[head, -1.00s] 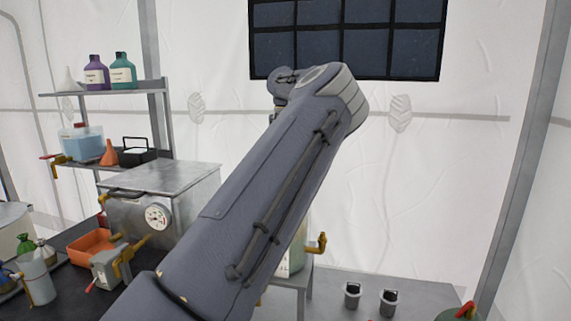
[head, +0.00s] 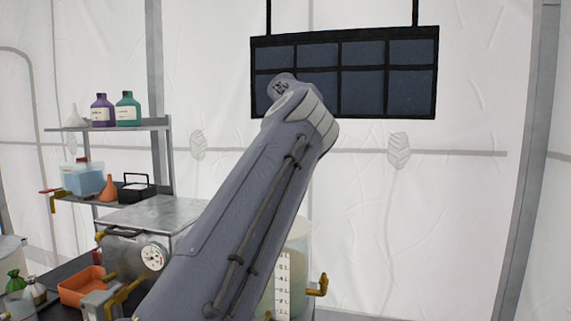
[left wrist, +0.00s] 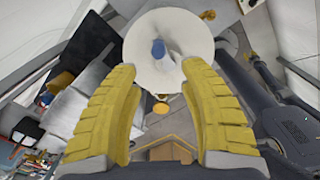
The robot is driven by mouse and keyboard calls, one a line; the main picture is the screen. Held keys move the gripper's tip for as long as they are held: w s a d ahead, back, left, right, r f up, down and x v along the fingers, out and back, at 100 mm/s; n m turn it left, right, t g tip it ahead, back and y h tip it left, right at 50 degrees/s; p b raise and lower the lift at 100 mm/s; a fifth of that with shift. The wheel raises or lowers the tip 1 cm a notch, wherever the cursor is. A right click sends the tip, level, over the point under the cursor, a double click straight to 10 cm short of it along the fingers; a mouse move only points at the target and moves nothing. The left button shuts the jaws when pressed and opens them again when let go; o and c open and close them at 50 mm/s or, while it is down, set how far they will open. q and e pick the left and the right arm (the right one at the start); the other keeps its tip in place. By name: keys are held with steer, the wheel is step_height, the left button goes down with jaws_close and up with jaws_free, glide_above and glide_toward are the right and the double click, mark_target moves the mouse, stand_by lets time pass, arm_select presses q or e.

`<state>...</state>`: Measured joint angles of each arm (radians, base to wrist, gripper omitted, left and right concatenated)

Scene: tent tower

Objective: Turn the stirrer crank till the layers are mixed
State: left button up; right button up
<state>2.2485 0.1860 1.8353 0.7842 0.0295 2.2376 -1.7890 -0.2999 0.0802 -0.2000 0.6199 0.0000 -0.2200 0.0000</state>
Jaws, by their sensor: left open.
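A clear tank (head: 299,262) with a marked scale and a greenish lower layer stands partly behind my arm in the head view. A yellow tap (head: 319,287) sticks out on its right. In the left wrist view a round whitish vessel top (left wrist: 185,25) lies beyond the fingertips, with a blue knob (left wrist: 158,48) over it. I cannot tell whether the knob is the crank's handle. My left gripper (left wrist: 158,66) is open and empty; the knob appears just beyond the gap between its yellow fingers. In the head view my arm hides this gripper. My right gripper is not in view.
A metal box with a dial (head: 153,257) stands left of my arm, near an orange tray (head: 85,286). A shelf (head: 90,126) holds purple and teal bottles. A dark panel (head: 345,75) is at the back wall. The space right of the tank looks free.

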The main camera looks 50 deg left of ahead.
arm_select(q)
steer(key=shift+r, duration=1.25)
steer(key=shift+a, duration=0.1)
